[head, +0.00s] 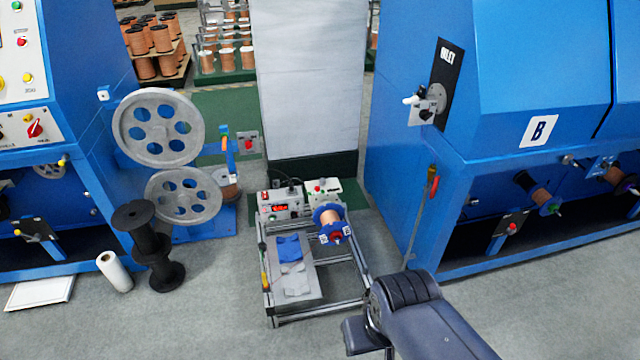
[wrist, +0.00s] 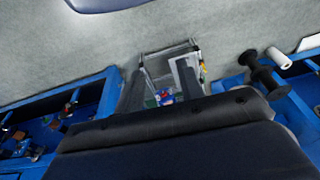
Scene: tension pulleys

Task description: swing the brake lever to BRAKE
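No label reading BRAKE can be made out, so I cannot tell for sure which part is the brake lever. A long thin lever with a red-orange grip (head: 434,187) stands at the corner of the right blue machine. A short lever with a white knob (head: 411,100) sits on a dark plate on that machine. Another orange-red handle (head: 225,143) is beside the left pulleys. In the wrist view my gripper (wrist: 163,76) has its two dark fingers apart, with the cart seen beyond and nothing visible between them. In the head view its fingers are not distinguishable.
Two grey pulleys (head: 158,128) are at the left machine. A black spool (head: 150,245) and white roll (head: 114,271) stand on the floor. Grey floor is clear at front left.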

